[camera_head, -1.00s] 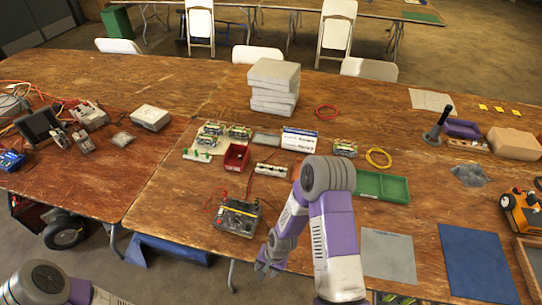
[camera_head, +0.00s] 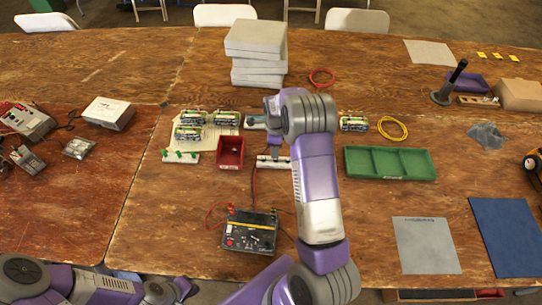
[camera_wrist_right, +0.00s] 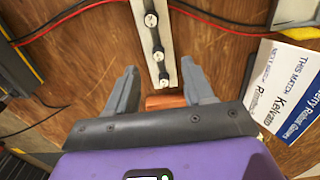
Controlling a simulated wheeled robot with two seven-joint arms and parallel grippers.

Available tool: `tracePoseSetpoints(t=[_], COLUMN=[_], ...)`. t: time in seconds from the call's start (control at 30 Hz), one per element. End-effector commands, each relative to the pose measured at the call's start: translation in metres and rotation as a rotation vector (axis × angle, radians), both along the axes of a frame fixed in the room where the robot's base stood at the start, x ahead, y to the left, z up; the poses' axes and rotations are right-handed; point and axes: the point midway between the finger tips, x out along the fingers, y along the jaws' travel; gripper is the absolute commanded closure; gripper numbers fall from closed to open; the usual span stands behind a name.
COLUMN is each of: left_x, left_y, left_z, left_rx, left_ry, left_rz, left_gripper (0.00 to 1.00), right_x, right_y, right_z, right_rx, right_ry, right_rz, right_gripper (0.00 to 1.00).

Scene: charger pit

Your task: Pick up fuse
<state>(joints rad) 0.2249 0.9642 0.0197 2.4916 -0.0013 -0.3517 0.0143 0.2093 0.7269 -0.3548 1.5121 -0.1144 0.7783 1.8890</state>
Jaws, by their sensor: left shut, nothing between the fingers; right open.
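A small orange-brown piece (camera_wrist_right: 166,101) shows between the fingers in the right wrist view, partly hidden by the gripper body; it may be the fuse, but I cannot tell. A pale strip with metal studs (camera_wrist_right: 157,42) ends close to it. The strip also shows in the head view (camera_head: 268,163), partly covered by my right arm. My right gripper (camera_wrist_right: 158,82) is open, its fingers on either side of the strip's end. In the head view it points down above the strip (camera_head: 276,146). My left gripper (camera_head: 168,291) is shut and empty at the bottom edge.
A red bin (camera_head: 231,152) stands left of the strip, with a black-yellow meter (camera_head: 250,232) nearer me. A white card (camera_wrist_right: 293,88) lies beside the right gripper. A green tray (camera_head: 390,163) and grey block stack (camera_head: 257,54) stand around. Red and black wires cross nearby.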

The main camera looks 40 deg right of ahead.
Motion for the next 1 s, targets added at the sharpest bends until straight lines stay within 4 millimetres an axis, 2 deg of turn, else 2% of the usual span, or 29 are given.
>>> tracePoseSetpoints(t=[0.17,0.4,0.67,1.0], left_x=[0.0,0.0,0.001,0.0], left_y=[0.0,0.0,0.0,0.0], left_z=[-0.004,-0.011,-0.011,-0.011], left_rx=[0.0,0.0,0.0,0.0], left_ry=[-0.001,-0.001,-0.001,-0.001], left_rz=[0.0,0.0,0.0,0.0], left_gripper=[1.0,1.0,1.0,1.0], right_x=[-0.002,-0.003,-0.002,-0.002], right_y=[-0.001,-0.001,-0.001,-0.001], right_z=[-0.017,-0.053,-0.057,-0.057], right_rx=[0.001,0.001,0.0,0.001], right_ry=[0.002,0.003,-0.001,-0.001], right_rz=[0.001,0.003,0.003,0.004], right_gripper=[0.48,0.48,0.48,0.96])
